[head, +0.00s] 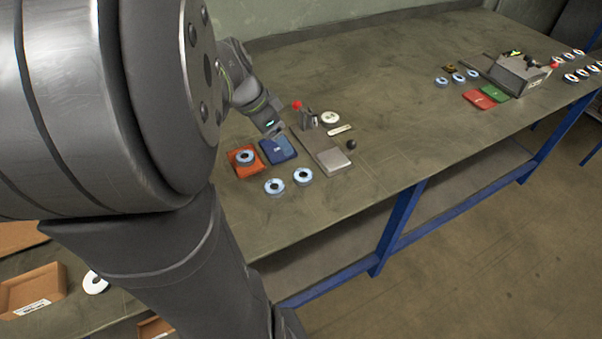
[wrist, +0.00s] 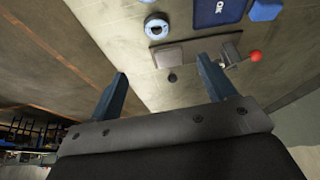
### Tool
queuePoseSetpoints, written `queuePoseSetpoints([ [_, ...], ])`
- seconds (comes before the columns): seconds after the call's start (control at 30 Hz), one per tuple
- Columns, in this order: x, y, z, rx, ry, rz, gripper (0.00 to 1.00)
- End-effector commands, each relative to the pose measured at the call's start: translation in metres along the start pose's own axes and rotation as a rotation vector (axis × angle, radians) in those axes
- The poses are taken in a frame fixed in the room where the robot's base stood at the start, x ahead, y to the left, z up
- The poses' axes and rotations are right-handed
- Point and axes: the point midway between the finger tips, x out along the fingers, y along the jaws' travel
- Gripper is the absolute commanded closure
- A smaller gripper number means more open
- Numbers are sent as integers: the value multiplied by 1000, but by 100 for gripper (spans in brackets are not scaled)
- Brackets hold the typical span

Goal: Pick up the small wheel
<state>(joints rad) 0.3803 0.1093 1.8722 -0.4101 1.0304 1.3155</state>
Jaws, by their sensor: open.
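Several ring-shaped wheels with white and blue faces lie on the bench, and I cannot tell which is the small one. Two lie on the bare near side, one wheel (head: 274,186) left of another wheel (head: 303,176). A third wheel (head: 245,156) sits in the orange-red tray (head: 236,169). A pale disc (head: 330,118) lies by the grey fixture (head: 334,161).
The fixture carries a red ball knob (head: 297,105); a dark knob (head: 351,145) stands beside it. Farther right are another fixture (head: 518,75), a red tray (head: 479,98), a green tray (head: 494,92) and more wheels. The middle of the bench is clear.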

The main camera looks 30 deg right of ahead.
Motion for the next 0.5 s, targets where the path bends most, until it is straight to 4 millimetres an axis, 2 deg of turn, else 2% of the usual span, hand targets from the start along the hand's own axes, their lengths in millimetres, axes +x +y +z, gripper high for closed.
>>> queuePoseSetpoints([
  [0.17,16,4,-1,24,6,8,24],
  [0.5,89,5,-1,22,4,9,24],
])
